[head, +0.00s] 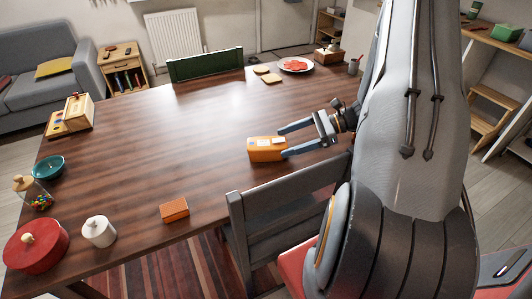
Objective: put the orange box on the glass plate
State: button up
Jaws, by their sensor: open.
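An orange box-like object (264,155) with pale patches on top sits on the wooden table near its right side. My gripper (283,142) is open, with its two blue-grey fingers at the right end of this object. One finger is at its far side and one at its near side; I cannot tell whether they touch it. A smaller orange ribbed block (174,209) lies nearer the front edge. A round pale plate (282,66) holding red food is at the far end; I cannot tell whether it is glass.
The table (165,130) is clear in the middle. A teal bowl (49,167), a candy jar (32,193), a red lidded pot (36,250) and a white jar (98,231) line the left. A grey chair (285,200) stands against the near edge, below my gripper.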

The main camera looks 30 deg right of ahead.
aim_at(267, 148)
jog(key=p+x, duration=0.2)
jog(key=x, duration=0.4)
jog(key=shift+a+f, duration=0.2)
jog(key=shift+a, duration=0.1)
jog(key=shift+w+a+f+p, duration=0.25)
jog(key=shift+a+p, duration=0.1)
jog(key=shift+a, duration=0.1)
jog(key=c, duration=1.5)
jog(key=shift+r, duration=0.1)
